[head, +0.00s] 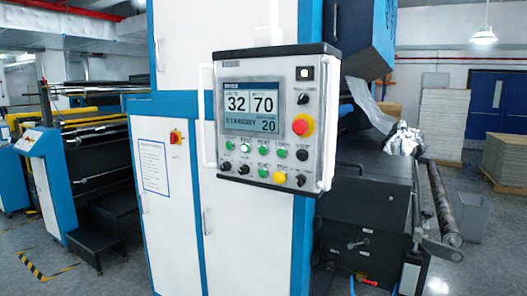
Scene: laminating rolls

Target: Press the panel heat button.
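The control panel (270,120) faces me on the front of a white and blue machine. Its screen (252,106) shows 32, 70, STANDBY and 20. Below the screen are two rows of small buttons and knobs. The labels are too small to read surely, so I cannot tell which button is heat. Neither gripper is in view.
A red emergency knob (303,125) and a yellow button (280,177) are on the panel. A white handle (208,115) stands out along its left side. Rollers (440,195) are at the right. Floor at the lower left is partly clear.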

